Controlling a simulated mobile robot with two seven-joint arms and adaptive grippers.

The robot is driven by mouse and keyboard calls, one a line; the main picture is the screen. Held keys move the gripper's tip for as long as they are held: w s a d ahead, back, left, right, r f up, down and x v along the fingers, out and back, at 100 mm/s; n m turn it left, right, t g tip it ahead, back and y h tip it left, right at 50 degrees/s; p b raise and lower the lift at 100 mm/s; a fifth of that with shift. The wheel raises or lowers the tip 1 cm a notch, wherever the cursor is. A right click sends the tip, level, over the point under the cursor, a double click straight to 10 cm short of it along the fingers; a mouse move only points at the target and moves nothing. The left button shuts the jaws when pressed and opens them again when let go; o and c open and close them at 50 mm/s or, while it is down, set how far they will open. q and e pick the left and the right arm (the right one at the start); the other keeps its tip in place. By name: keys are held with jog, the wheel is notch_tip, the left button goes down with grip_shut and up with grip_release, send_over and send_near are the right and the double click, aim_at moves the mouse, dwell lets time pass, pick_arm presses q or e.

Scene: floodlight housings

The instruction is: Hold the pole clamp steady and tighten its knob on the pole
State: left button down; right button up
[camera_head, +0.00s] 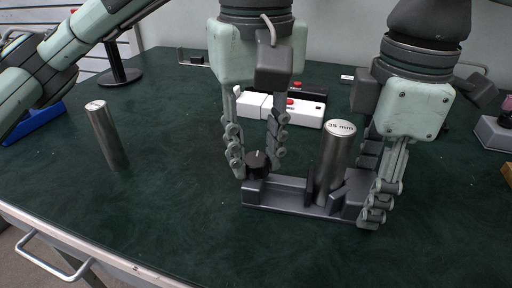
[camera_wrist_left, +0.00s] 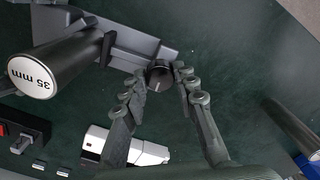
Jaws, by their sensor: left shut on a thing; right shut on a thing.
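The grey pole clamp (camera_head: 290,197) lies on the green table with a steel pole marked 35 mm (camera_head: 334,158) upright between its jaws. The pole (camera_wrist_left: 62,68) and clamp (camera_wrist_left: 140,38) also show in the left wrist view. The black knob (camera_head: 258,161) is at the clamp's left end, with a pale line on its top. My left gripper (camera_head: 257,170) points down, its fingers closed on both sides of the knob (camera_wrist_left: 159,75). My right gripper (camera_head: 368,198) is shut on the clamp's right end, partly hiding it.
A second steel pole (camera_head: 107,135) stands alone at the left. White boxes with red buttons (camera_head: 298,108) lie behind the clamp. A black stand (camera_head: 121,72) is at the back left, and a grey device (camera_head: 494,133) at the right edge. The table in front of the clamp is clear.

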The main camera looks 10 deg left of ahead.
aim_at(256, 158)
dwell(0.8)
pick_arm(q)
jog(key=c, duration=1.2)
grip_release()
notch_tip(256, 158, up, 12)
